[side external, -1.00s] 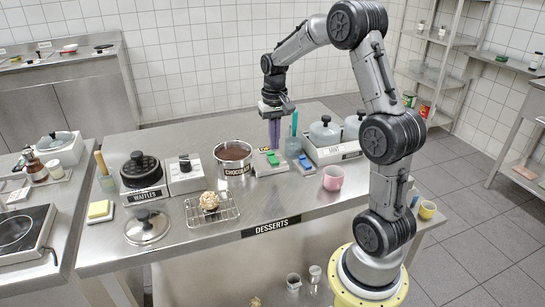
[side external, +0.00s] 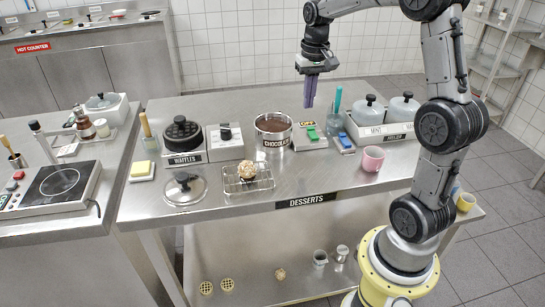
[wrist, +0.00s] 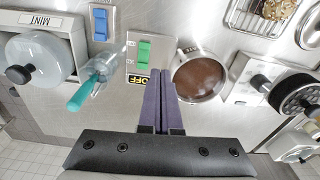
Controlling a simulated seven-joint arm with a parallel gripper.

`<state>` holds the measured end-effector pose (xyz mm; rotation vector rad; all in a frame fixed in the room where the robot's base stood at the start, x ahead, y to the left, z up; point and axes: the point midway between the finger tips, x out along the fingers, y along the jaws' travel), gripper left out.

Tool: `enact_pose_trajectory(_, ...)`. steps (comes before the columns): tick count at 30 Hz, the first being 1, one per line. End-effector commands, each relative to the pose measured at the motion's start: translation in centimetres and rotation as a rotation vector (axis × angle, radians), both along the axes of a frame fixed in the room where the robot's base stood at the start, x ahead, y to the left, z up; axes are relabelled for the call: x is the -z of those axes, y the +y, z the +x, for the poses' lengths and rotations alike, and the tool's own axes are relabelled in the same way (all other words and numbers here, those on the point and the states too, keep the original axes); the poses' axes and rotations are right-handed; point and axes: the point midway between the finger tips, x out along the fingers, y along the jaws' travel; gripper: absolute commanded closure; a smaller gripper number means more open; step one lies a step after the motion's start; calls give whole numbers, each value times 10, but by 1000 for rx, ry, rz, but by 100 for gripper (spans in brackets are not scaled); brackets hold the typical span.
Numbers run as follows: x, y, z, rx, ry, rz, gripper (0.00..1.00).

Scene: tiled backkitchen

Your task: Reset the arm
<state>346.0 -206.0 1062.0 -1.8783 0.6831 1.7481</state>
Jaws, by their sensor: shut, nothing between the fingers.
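My gripper (side external: 308,104) is shut and empty, with its purple fingers pointing down. It hangs in the air above the back of the steel dessert table (side external: 215,105). In the wrist view the closed fingers (wrist: 158,84) appear side by side, below the green switch (wrist: 143,53) and left of the pot of chocolate (wrist: 200,77). Nothing touches the fingers in either view.
Below the gripper stand a green switch box (side external: 309,141), a blue switch (side external: 346,142) and a jar with a teal-handled tool (side external: 332,122). Lidded tubs (side external: 385,118) stand right, a pink cup (side external: 372,158) in front. Open air surrounds the gripper.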

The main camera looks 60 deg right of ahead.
Motion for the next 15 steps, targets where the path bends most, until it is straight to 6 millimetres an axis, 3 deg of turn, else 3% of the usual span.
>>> enact_pose_trajectory(1, -20, 21, 0, -45, -38, -21, 100)
enact_pose_trajectory(3, -42, 51, -7, -110, -84, -44, 100)
enact_pose_trajectory(7, -72, 106, -34, -241, -174, -81, 100)
enact_pose_trajectory(11, -85, 151, -73, -372, -259, -109, 100)
enact_pose_trajectory(15, -82, 186, -121, -511, -347, -131, 100)
